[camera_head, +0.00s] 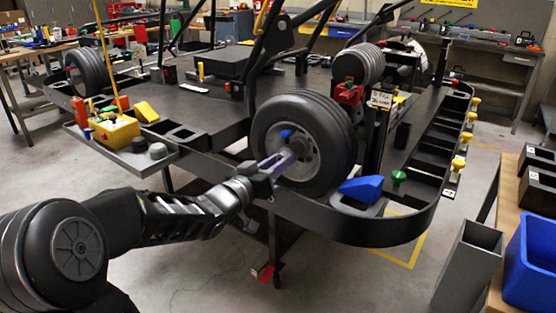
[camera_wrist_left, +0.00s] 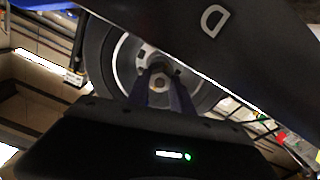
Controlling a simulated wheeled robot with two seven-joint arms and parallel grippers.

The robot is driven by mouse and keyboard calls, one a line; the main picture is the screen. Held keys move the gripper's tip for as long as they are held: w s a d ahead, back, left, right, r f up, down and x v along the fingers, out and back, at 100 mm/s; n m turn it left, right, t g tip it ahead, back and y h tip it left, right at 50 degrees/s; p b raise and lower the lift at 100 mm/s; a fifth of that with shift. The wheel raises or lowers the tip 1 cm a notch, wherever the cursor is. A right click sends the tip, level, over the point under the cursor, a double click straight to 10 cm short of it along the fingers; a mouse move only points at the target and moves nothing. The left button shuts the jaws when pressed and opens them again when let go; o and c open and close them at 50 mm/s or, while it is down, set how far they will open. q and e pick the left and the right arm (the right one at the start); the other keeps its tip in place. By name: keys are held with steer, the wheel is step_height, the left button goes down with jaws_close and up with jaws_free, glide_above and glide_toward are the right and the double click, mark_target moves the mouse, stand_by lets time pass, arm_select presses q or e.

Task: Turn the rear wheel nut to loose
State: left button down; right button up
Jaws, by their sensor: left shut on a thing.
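The rear wheel (camera_head: 325,135) is a black tyre with a grey rim, mounted upright on the side of the kart stand. Its nut sits at the hub and is mostly hidden by my gripper in the head view. My left gripper (camera_head: 290,156) reaches in from the left with its fingers at the hub, shut on the nut. In the left wrist view the two dark fingers (camera_wrist_left: 165,85) close around the hexagonal nut (camera_wrist_left: 159,83) in the middle of the rim. A blue knob (camera_head: 286,133) shows just above the fingers. My right gripper is not in view.
A blue wedge (camera_head: 362,188) and a green knob (camera_head: 399,177) lie right of the wheel on the black stand rim (camera_head: 375,232). A yellow box (camera_head: 115,130) sits on the left tray. A grey bin (camera_head: 468,268) and blue bin (camera_head: 532,262) are at right.

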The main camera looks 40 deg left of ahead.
arm_select(q)
steer(key=shift+n+p, duration=0.75)
steer(key=shift+n, duration=2.55)
steer(key=c, duration=1.1)
jaws_free()
steer(key=s, duration=0.7)
steer(key=shift+s+d+p, duration=0.1)
steer(key=shift+s+p, duration=0.25)
steer(key=shift+s, duration=0.05)
